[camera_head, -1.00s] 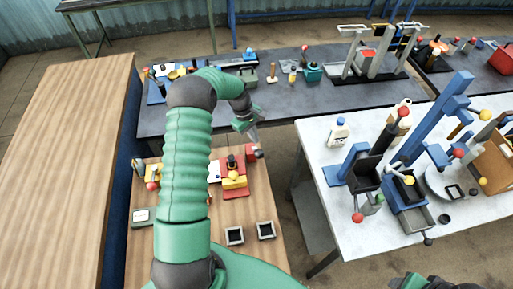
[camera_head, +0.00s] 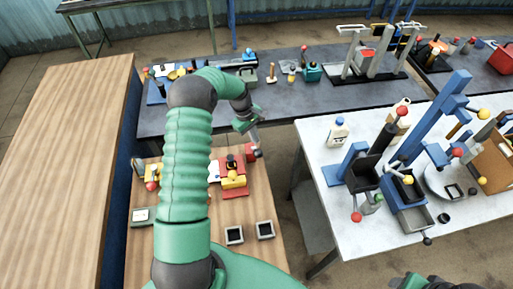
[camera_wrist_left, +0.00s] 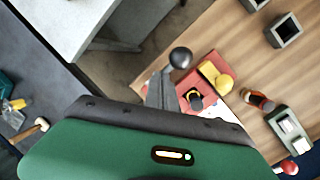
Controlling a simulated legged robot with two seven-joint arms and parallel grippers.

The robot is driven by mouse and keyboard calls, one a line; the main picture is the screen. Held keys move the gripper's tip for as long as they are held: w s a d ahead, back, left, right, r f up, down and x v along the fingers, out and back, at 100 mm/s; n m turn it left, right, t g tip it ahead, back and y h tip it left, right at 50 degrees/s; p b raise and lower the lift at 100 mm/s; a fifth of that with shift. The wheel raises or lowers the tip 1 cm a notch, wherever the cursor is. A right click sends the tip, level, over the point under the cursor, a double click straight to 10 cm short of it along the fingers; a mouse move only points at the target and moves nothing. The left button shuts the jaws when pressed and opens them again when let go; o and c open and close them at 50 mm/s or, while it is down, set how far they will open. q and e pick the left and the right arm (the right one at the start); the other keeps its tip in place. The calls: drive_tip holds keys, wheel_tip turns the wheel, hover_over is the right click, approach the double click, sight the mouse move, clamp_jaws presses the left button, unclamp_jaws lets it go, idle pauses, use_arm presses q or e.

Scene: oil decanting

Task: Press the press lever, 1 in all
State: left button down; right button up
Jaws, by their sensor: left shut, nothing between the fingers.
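A red press (camera_head: 234,192) with a yellow block and a black knob stands on the small wooden table. Its red base also shows in the left wrist view (camera_wrist_left: 222,112). A dark ball, seemingly the end of the press lever (camera_head: 258,153), is at its right side; it also shows in the left wrist view (camera_wrist_left: 181,57). My left gripper (camera_head: 257,135) is shut and empty. Its fingertips (camera_wrist_left: 160,88) are above and close to the ball; I cannot tell whether they touch. Of my right arm, only a dark green part shows at the bottom edge; its fingers are hidden.
Two small square trays (camera_head: 234,236) lie near the front of the wooden table. A grey workbench (camera_head: 330,93) with tools is behind. A white table (camera_head: 315,165) with a blue stand is at the right. A gap of open floor separates the tables.

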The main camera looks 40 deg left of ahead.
use_arm(q)
drive_tip(key=shift+d+r, duration=0.15)
drive_tip(key=shift+d, duration=0.3)
drive_tip(key=shift+s+f, duration=0.2)
drive_tip(key=shift+f, duration=0.05)
drive_tip(key=shift+a+f, duration=0.1)
drive_tip(key=shift+a, duration=0.1)
use_arm(e)
drive_tip(key=shift+d, duration=0.25)
drive_tip(key=shift+a, duration=0.1)
use_arm(q)
drive_tip(key=shift+s+d+f, duration=0.15)
drive_tip(key=shift+d, duration=0.2)
use_arm(e)
drive_tip(key=shift+d+f, duration=0.15)
drive_tip(key=shift+d, duration=0.15)
